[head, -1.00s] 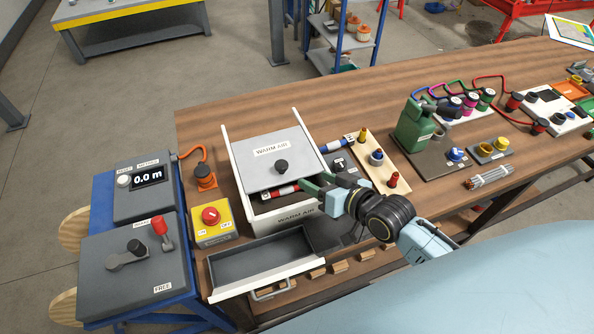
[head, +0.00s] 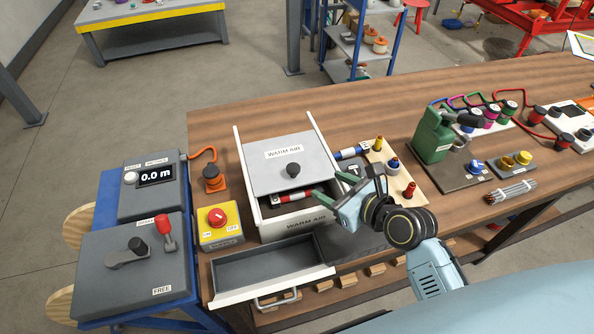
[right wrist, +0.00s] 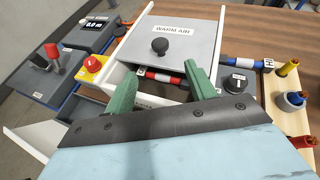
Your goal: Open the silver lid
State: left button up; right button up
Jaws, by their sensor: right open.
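The silver lid (head: 277,165) is a flat grey plate marked "WARM AIR" with a round black knob (head: 293,171). It lies over the back part of a white box (head: 296,224), and the box's front part is uncovered. The lid also shows in the right wrist view (right wrist: 172,45), with its knob (right wrist: 160,46) ahead of my fingers. My right gripper (head: 349,207) is open and empty, at the right front of the box, apart from the lid and knob. Its two green fingers also show in the right wrist view (right wrist: 160,88). My left gripper is not in view.
A red-and-white rod (head: 296,196) lies in the box's uncovered part. An open drawer (head: 270,285) juts out in front. A yellow switch box (head: 221,236) stands left. A beige board with pegs (head: 400,188) and a green canister (head: 432,135) stand right.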

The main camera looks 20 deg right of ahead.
aim_at(294, 167)
jog(key=shift+m, duration=0.5)
jog(key=b+x, duration=0.1)
jog(key=x, duration=1.2)
jog(key=shift+w+b, duration=0.2)
jog(key=shift+b, duration=0.15)
grip_shut()
